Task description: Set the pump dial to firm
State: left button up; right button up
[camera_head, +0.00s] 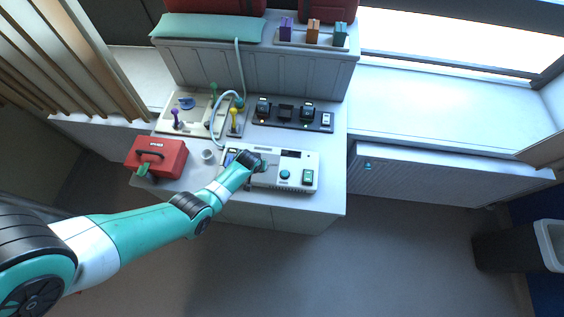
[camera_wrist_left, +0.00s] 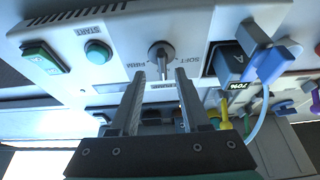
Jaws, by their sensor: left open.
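The pump (camera_head: 268,181) is a white box on the cabinet top in the head view. Its dial (camera_wrist_left: 161,50) is a grey round knob with a bar handle, between the printed words FIRM and SOFT in the left wrist view. The bar's lower end points between my fingers; which setting it marks I cannot tell. My left gripper (camera_wrist_left: 160,76) is open, with one finger on each side of the bar's lower end; contact is not clear. In the head view my left gripper (camera_head: 260,165) is over the pump and hides the dial. My right gripper is not in view.
A teal START button (camera_wrist_left: 97,51) and a green rocker switch (camera_wrist_left: 44,57) sit beside the dial. A blue connector (camera_wrist_left: 270,62) is on its other side.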

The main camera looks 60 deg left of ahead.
pick_arm(q)
jog(key=b+x, duration=0.2)
jog(key=x, duration=0.1)
jog(key=shift+w+a+f, duration=0.1)
jog(key=shift+a+f, duration=0.1)
jog(key=shift+f, duration=0.1)
jog(key=shift+a+f+b, duration=0.2)
jog(key=shift+b, duration=0.1)
jog(key=shift+c, duration=0.3)
grip_shut()
